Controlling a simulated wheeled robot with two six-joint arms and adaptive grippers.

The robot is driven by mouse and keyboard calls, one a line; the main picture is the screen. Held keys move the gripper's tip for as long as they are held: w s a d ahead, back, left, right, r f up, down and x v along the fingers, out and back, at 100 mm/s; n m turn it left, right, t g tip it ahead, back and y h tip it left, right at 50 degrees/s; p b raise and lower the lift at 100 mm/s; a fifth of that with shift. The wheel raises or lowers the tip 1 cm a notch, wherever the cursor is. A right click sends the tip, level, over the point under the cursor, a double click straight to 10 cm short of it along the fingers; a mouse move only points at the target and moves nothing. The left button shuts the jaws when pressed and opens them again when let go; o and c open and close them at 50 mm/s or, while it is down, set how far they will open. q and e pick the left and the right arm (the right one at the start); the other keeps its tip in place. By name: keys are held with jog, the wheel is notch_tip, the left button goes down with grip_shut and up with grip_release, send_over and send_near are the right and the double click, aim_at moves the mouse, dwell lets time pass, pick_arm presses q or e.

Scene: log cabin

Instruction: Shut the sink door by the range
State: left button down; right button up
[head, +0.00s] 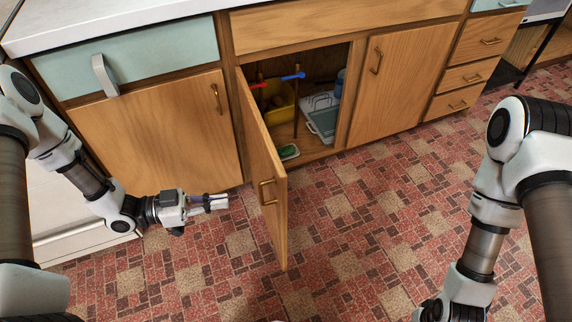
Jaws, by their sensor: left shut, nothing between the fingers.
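The sink door (262,170) is a wooden cabinet door standing wide open. It is hinged on the left side of the opening and swung out toward me, with a brass handle (267,192) near its free edge. The open cabinet (318,90) shows its inside. My left gripper (226,202) is shut and empty. It is low, to the left of the open door, with its fingertips pointing right toward the door and a gap between in the picture. My right arm comes in from the right, but its gripper is not in view.
Inside the cabinet are a yellow bucket (281,103), red and blue valve handles and a grey-green bin (322,121). A closed door (160,130) is left of the opening, another closed door (395,75) and drawers (465,75) right. The red patterned floor (370,215) is clear.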

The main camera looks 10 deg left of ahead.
pick_arm(q)
jog(key=a+r+t+p, duration=0.2)
jog(key=a+r, duration=0.2)
jog(key=r, duration=0.2)
pick_arm(e)
notch_tip(320, 180, up, 4)
pick_arm(q)
jog(key=b, duration=0.4)
send_near(271, 164)
jog(key=shift+n, duration=0.4)
jog(key=x, duration=0.6)
jog(key=shift+w+d, duration=0.15)
jog(key=shift+d, duration=0.1)
jog(key=shift+w+d, duration=0.2)
jog(key=shift+d, duration=0.05)
pick_arm(e)
jog(key=f, duration=0.4)
jog(key=shift+s+d+f, duration=0.25)
pick_arm(q)
jog(key=shift+d, duration=0.15)
pick_arm(e)
jog(key=shift+w+d, duration=0.1)
jog(key=shift+d, duration=0.05)
